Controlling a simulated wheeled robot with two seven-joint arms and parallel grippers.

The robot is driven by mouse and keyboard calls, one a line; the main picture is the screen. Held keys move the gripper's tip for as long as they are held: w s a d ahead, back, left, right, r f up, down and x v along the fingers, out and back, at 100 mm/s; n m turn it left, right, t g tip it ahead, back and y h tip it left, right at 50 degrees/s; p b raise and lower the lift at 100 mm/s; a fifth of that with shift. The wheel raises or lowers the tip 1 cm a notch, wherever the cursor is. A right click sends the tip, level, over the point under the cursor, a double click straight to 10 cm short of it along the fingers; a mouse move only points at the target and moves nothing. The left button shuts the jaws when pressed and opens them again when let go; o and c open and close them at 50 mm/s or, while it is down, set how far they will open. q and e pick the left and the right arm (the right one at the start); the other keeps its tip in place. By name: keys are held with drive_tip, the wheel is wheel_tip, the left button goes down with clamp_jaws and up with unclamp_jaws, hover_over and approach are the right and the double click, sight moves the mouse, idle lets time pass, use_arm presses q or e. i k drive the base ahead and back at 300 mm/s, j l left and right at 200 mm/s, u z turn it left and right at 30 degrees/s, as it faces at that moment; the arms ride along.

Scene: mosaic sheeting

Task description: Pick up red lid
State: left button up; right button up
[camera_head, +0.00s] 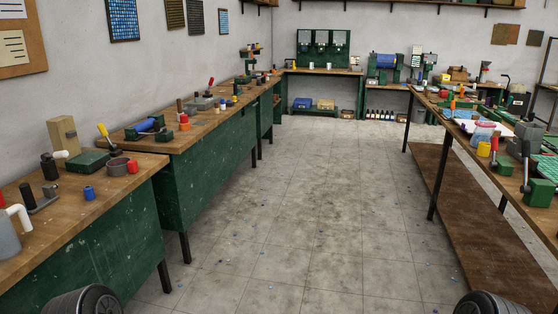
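I cannot pick out a red lid for certain. A small red cylinder (133,166) stands on the near left workbench, by a dark round ring (118,166). Another small red piece (184,118) sits on the middle left bench, above an orange one. On the right table a container with a pinkish-red top (484,128) stands behind a yellow cylinder (484,149). These are too small to tell whether any is a lid. Neither of my grippers is in view; only dark rounded parts, probably mine, show at the bottom left and bottom right corners.
Green-fronted workbenches (110,230) with tools line the left wall. A long table (418,100) with a lower wooden shelf (450,195) runs along the right. A back bench (322,72) and machines stand at the far wall. The tiled floor (310,200) between them is clear except for small specks.

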sight(184, 117)
drive_tip(key=i+l+z, duration=0.1)
drive_tip(key=i, duration=2.3)
drive_tip(key=i+u, duration=0.4)
drive_tip(key=i+l+u, duration=0.25)
drive_tip(key=u, duration=0.2)
drive_tip(key=i+l+u, duration=0.95)
drive_tip(key=l+u, duration=0.3)
drive_tip(key=i+l+u, duration=0.15)
drive_tip(key=l+u, duration=0.25)
drive_tip(key=l, duration=0.15)
drive_tip(key=l+u, duration=0.4)
drive_tip(key=l, duration=0.15)
drive_tip(key=l+u, duration=0.45)
drive_tip(key=l, duration=0.15)
